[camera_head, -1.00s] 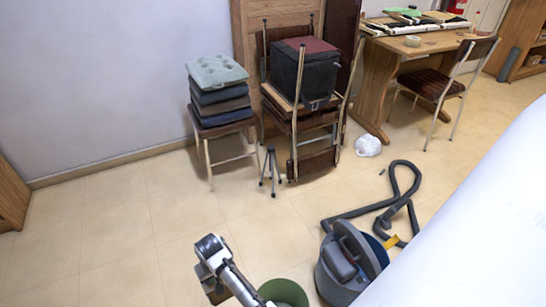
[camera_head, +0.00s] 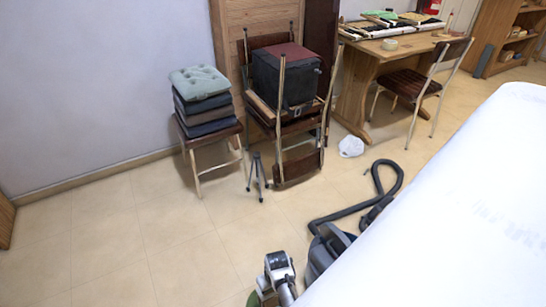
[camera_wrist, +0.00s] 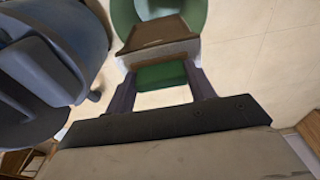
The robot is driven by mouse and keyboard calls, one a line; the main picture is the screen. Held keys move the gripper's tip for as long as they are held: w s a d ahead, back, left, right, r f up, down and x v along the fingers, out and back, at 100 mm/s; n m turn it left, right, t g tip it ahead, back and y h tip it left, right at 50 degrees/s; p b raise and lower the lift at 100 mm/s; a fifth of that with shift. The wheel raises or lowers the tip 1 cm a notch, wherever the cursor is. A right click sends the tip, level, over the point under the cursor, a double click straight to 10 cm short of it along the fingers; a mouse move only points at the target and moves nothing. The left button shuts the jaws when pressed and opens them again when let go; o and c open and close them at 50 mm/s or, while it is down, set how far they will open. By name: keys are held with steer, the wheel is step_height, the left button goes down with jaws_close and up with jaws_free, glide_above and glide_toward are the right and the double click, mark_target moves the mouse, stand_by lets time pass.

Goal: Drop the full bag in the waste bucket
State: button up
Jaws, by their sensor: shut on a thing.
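My gripper (camera_wrist: 160,76) is shut on a boxy bag (camera_wrist: 158,50), with a brown face, a pale side and a green part between the fingers. In the wrist view the bag overlaps the round green bucket (camera_wrist: 194,12), whose interior shows beyond it. I cannot tell how high above the bucket it is. In the head view a sliver of the green bucket (camera_head: 254,298) shows at the bottom edge, beside my wrist. The fingers and the bag are hidden there.
A grey-blue vacuum cleaner (camera_wrist: 60,60) stands close to the left of the bucket in the wrist view. Its dark hose (camera_head: 345,214) curls over the floor. A large white surface (camera_head: 450,200) fills the lower right. Stacked chairs (camera_head: 285,110) stand behind; floor at left is clear.

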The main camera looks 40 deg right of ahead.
steer(key=shift+f+b, duration=0.95)
steer(key=shift+f, duration=0.65)
steer(key=shift+r, duration=0.1)
steer(key=o, duration=1.4)
step_height(320, 180, up, 14)
steer(key=s+p, duration=0.1)
steer(key=p, duration=1.2)
steer(key=shift+s+a, duration=0.2)
steer(key=shift+s, duration=0.1)
